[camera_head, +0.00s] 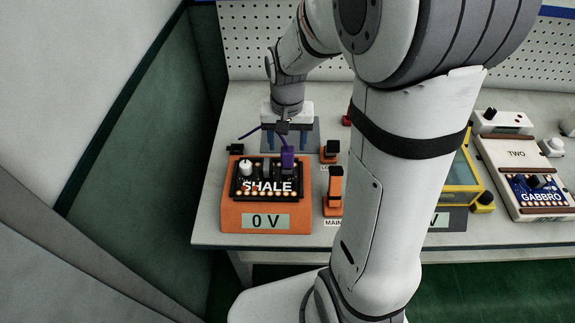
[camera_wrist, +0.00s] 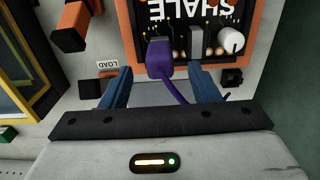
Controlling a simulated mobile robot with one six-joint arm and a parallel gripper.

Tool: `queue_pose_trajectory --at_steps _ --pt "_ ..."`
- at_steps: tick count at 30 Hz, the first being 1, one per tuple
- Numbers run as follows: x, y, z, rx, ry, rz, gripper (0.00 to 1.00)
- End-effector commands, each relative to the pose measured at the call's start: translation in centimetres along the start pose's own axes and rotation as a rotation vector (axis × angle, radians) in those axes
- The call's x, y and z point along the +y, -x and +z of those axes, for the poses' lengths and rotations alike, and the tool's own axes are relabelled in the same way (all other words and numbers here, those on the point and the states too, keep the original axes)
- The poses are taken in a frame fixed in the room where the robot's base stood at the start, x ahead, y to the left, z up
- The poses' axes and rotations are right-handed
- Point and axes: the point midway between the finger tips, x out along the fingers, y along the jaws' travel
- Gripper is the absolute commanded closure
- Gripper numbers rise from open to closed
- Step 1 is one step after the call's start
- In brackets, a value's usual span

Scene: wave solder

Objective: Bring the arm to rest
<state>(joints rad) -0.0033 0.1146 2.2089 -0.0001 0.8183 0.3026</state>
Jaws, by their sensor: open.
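My gripper (camera_head: 288,140) is open, with its two blue fingers apart, above the back of the bench on the left. It also shows in the wrist view (camera_wrist: 161,84). A purple plug (camera_head: 288,160) with a purple cable stands on the black SHALE board (camera_head: 243,186), in front of my gripper. In the wrist view the plug (camera_wrist: 160,60) appears between and beyond the fingertips, with clear space on both sides. Its cable runs back toward my gripper's body. My arm crosses the middle of the head view and hides part of the bench.
The board sits in an orange fixture (camera_head: 222,216) reading 0 V. Right of it are an orange MAIN lever (camera_head: 334,190) and a LOAD switch (camera_head: 330,151). Further right are a yellow-framed unit (camera_head: 464,182) and a fixture (camera_head: 507,150) marked TWO with a blue GABBRO board. A pegboard (camera_head: 250,40) stands behind.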

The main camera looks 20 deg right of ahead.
Motion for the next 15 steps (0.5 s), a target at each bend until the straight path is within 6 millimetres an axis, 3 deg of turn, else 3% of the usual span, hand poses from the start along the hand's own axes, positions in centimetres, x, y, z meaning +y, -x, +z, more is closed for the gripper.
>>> queue_pose_trajectory --at_steps 3,11,15 --pt "0.0 1.4 0.0 0.001 0.000 0.000 0.44" --pt "0.1 2.1 0.0 0.000 0.000 0.000 0.44" --pt "0.4 3.2 1.0 0.022 0.021 -0.006 0.44"
